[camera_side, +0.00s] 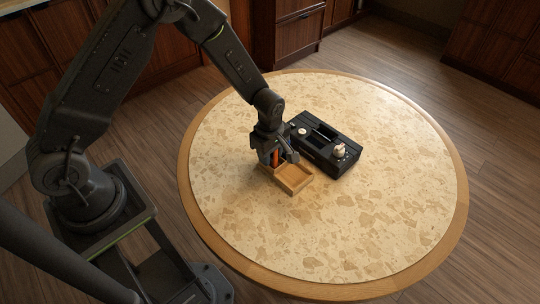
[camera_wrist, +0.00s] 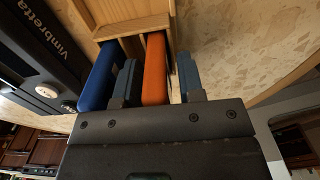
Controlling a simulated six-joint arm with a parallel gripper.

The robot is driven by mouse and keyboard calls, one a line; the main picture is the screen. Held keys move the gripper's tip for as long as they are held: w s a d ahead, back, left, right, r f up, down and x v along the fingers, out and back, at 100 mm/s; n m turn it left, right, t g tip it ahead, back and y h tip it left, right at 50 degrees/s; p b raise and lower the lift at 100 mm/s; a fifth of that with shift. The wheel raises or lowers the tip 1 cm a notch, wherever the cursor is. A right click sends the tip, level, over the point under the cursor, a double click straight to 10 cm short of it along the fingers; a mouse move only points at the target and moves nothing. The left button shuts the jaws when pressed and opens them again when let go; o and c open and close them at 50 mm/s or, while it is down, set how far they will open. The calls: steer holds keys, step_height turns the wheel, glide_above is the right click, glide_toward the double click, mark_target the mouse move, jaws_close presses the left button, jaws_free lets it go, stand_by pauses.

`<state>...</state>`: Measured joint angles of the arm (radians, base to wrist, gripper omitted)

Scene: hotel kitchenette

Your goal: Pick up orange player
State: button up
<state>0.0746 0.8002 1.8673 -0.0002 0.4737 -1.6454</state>
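The orange player (camera_wrist: 155,70) is a slim rounded slab standing on edge at the wooden box (camera_wrist: 122,27). It also shows as a small orange strip in the side view (camera_side: 275,158). A blue player (camera_wrist: 100,76) stands beside it, to the left in the wrist view. My gripper (camera_wrist: 157,58) has one finger on each side of the orange player, the left finger between the two players. A gap shows between the orange player and the right finger, so my gripper looks open around it. The lower ends of the players are hidden.
The wooden box, also in the side view (camera_side: 306,183), sits on a round stone-patterned table (camera_side: 390,210). A black device (camera_side: 318,152) marked "Vimbretta", with a light round knob and a white item on top, stands close beside it. The table's right side is clear.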

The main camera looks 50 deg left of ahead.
jaws_close()
steer(key=shift+r, duration=0.15)
